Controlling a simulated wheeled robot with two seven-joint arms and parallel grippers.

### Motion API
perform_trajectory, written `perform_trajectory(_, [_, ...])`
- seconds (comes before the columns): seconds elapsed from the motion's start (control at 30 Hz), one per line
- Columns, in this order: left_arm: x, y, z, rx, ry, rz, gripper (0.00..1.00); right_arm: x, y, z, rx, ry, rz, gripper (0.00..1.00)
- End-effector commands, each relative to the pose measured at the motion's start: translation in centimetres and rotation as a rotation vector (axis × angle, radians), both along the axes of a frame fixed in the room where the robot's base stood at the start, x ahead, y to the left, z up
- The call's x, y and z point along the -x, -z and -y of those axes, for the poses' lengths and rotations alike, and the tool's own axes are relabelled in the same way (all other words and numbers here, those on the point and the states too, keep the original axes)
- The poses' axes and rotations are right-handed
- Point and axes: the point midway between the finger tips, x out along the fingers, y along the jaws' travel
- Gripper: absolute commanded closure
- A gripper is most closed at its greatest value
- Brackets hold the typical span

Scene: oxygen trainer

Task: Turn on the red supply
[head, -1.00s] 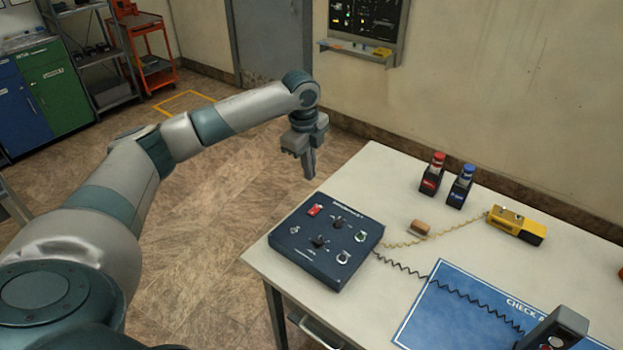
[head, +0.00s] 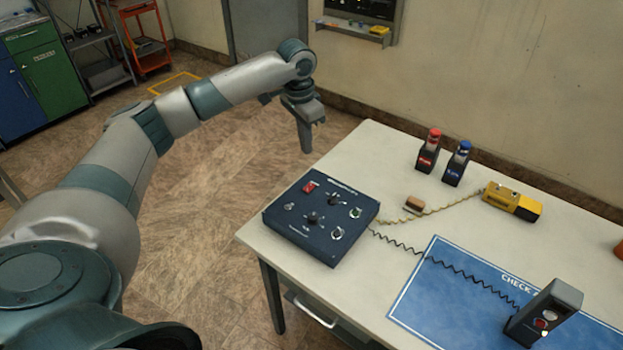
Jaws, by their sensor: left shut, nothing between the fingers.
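A dark blue control box (head: 300,232) lies at the left end of the white table. On its top are a red guarded switch (head: 309,187) at the far left corner, round knobs and several small metal toggles. The box's lettering is too small to read. My left gripper (head: 307,151) is shut and empty, pointing down above the floor just beyond the table's left edge, apart from the box. My right gripper is out of view.
A red-capped holder (head: 428,152) and a blue-capped holder (head: 457,165) stand at the table's back. A yellow device (head: 511,203), a small brown block (head: 413,204), a blue mat (head: 450,295) and a dark handheld unit (head: 545,312) lie rightward. A coiled cord runs from the box.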

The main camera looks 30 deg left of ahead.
Motion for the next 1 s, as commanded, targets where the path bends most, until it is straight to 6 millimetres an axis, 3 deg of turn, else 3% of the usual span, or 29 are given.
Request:
perform_trajectory(0.33, [-0.24, -0.02, -0.20, 0.038, -0.311, -0.003, 1.00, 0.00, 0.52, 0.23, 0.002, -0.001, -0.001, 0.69])
perform_trajectory(1.0, [-0.33, 0.78, -0.20, 0.041, -0.337, -0.005, 1.00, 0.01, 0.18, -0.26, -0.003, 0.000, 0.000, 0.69])
